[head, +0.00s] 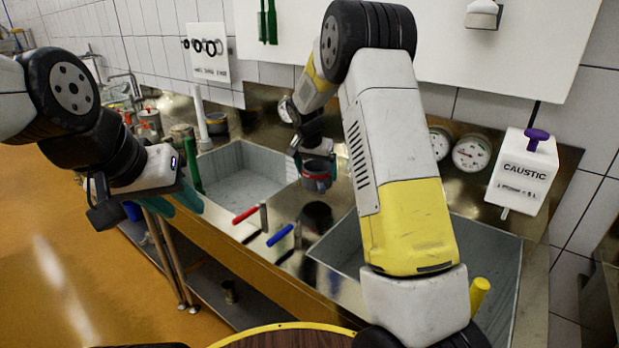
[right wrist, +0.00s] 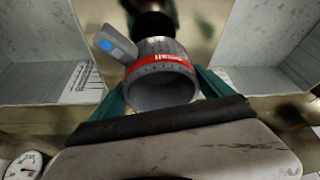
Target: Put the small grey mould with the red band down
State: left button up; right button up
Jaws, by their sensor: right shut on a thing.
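The small grey mould with the red band (head: 318,170) is in my right gripper (head: 316,158), held above the metal counter between the two sinks. In the right wrist view the mould (right wrist: 160,75) sits between the teal fingers of the right gripper (right wrist: 160,92); its red band carries the word "Small" and its hollow opening faces the camera. My left gripper (head: 175,202) hangs at the left, empty, with its teal fingers apart, well away from the mould.
A left sink (head: 245,192) and a right sink (head: 340,262) flank the counter strip. A red handle (head: 245,215) and a blue handle (head: 280,235) stick out at the front. A dark round spot (head: 317,214) lies below the mould. Gauges (head: 471,154) and a caustic dispenser (head: 522,172) are on the wall.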

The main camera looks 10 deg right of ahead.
aim_at(317, 182)
jog(key=shift+f, duration=2)
jog(key=shift+f, duration=0.1)
jog(key=o, duration=1.3)
jog(key=shift+o, duration=0.2)
jog(key=s+r+n+y, duration=0.1)
jog(key=s+r, duration=0.4)
jog(key=r, duration=0.3)
jog(key=s+r, duration=0.6)
jog(key=r, duration=0.3)
jog(key=s+r+n+t+y, duration=0.1)
jog(key=s+r+n, duration=0.1)
jog(key=s, duration=1.2)
jog(key=s+r+n+t+y, duration=0.1)
jog(key=s+r+n+y, duration=0.1)
jog(key=s, duration=1.1)
jog(key=shift+s+n, duration=0.4)
jog(key=shift+n, duration=0.4)
